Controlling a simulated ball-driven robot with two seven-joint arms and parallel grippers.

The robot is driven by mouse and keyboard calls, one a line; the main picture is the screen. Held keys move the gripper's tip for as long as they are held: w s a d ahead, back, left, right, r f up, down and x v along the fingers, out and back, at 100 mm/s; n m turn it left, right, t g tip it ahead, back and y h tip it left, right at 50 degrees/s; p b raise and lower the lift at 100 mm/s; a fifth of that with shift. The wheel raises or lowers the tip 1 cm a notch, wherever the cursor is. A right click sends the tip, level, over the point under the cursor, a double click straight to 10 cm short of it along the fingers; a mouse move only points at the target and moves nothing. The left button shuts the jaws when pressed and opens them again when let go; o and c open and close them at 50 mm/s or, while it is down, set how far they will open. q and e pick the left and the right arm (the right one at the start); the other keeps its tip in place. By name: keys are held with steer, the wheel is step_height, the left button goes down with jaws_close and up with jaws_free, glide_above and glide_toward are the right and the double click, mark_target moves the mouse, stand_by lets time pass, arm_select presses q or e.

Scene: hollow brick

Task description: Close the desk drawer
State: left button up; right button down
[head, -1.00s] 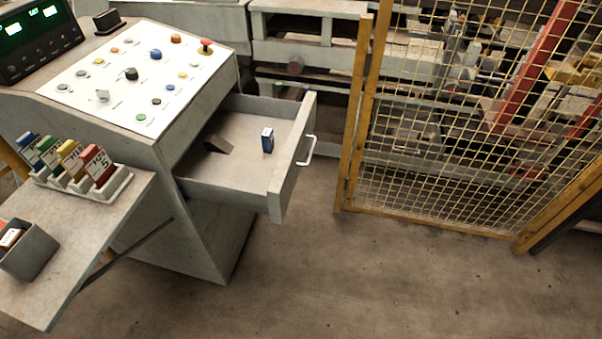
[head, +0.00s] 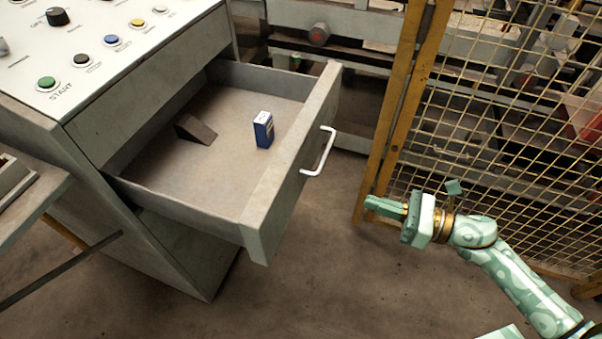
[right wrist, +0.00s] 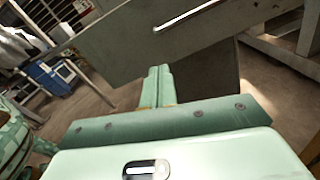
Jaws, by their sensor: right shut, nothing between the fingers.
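The grey desk drawer (head: 285,185) stands pulled out of the desk (head: 95,150) in the head view. Its white handle (head: 322,152) is on the front panel, facing right. A dark wedge-shaped block (head: 196,130) and a small blue box (head: 263,130) are inside the drawer. My right gripper (head: 370,203) is shut and empty, to the right of and below the handle, apart from the drawer front. In the right wrist view my fingers (right wrist: 157,85) point toward the drawer front (right wrist: 170,45), and part of the handle (right wrist: 188,15) shows at the top. My left gripper is not in view.
A yellow-framed mesh fence (head: 395,120) stands to the right, behind my right arm. A control panel with buttons (head: 110,42) tops the desk. A side shelf (head: 30,215) juts out at the left. The floor (head: 330,270) in front of the drawer is clear.

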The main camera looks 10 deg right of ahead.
steer(key=n, duration=0.2)
steer(key=n+g+y, duration=0.1)
glide_toward(296, 185)
steer(key=x, duration=0.6)
steer(key=shift+w+a+f, duration=0.15)
steer(key=shift+w+a, duration=0.1)
steer(key=shift+a, duration=0.05)
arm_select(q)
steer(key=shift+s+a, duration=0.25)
